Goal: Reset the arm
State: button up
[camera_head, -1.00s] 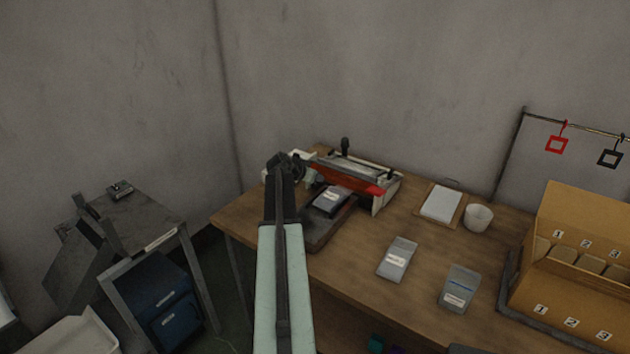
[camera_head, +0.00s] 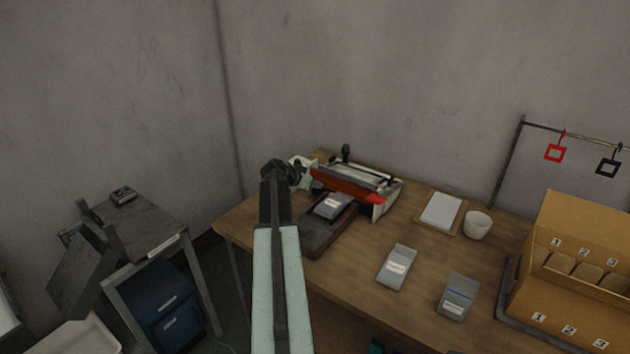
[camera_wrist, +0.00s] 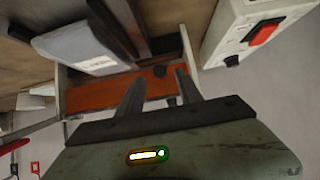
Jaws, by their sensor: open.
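My arm reaches over the wooden table, and my gripper (camera_head: 312,184) is beside the left end of the bench machine (camera_head: 372,181). In the wrist view its two dark fingers (camera_wrist: 160,88) are apart with nothing between them. The machine's red-orange panel (camera_wrist: 108,95) shows behind the fingers. A grey packet (camera_head: 333,204) lies on the dark tray in front of the machine; it also shows at the upper left of the wrist view (camera_wrist: 80,47). A white box with a red switch (camera_wrist: 263,32) is at the upper right there.
Two more grey packets (camera_head: 397,267) (camera_head: 458,296) lie on the table (camera_head: 345,285). A clipboard (camera_head: 441,211), a white cup (camera_head: 477,225) and a numbered cardboard box (camera_head: 580,270) stand to the right. A metal side table (camera_head: 140,226) is at the left. Tabletop between packets is clear.

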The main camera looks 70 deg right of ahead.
jog(key=p+v, duration=0.1)
jog(key=v, duration=0.3)
